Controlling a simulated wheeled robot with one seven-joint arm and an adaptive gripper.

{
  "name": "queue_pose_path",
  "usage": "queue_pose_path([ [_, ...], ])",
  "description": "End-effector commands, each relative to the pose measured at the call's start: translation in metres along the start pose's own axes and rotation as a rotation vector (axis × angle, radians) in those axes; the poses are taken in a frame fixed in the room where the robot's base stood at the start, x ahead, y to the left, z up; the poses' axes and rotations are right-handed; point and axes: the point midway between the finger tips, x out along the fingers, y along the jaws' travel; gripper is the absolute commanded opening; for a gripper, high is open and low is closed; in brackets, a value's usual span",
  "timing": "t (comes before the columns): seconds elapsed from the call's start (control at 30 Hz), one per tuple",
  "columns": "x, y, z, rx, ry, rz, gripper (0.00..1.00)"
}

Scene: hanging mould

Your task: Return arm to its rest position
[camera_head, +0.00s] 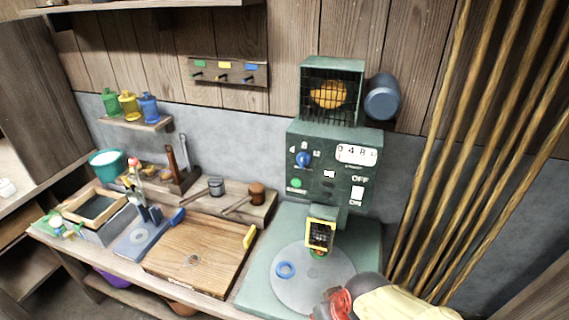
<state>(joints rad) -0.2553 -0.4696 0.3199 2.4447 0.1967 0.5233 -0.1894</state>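My arm enters at the bottom right, with a pale cream link and a red and dark part at its end. My gripper (322,311) is at the bottom edge, over the front of the round grey plate (300,292). Its fingers are small and partly cut off, so I cannot tell whether they are open or hold anything. A yellow-framed dark mesh piece (320,234) is above the rear of the plate, below the green machine (333,170). It is apart from my gripper in the picture.
A wooden board (200,255) with blue and yellow clips lies left of the machine. Tools, a framed box (97,208) and a teal bucket (107,163) crowd the left. Tall wooden poles (450,140) lean at the right, close behind my arm.

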Motion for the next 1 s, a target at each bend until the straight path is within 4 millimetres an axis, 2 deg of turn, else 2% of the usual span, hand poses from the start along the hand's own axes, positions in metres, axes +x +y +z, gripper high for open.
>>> queue_pose_path([
  [0.03,-0.019,0.006,0.005,0.038,-0.014,0.011,0.0],
  [0.23,-0.094,0.037,0.032,0.16,-0.044,0.097,0.0],
  [0.4,-0.148,0.061,0.025,0.189,0.075,0.167,0.0],
  [0.5,-0.17,0.069,0.02,0.217,0.144,0.187,0.0],
  [0.6,-0.178,0.074,0.02,0.239,0.169,0.2,0.0],
  [1.0,-0.178,0.076,0.02,0.245,0.169,0.202,0.0],
])
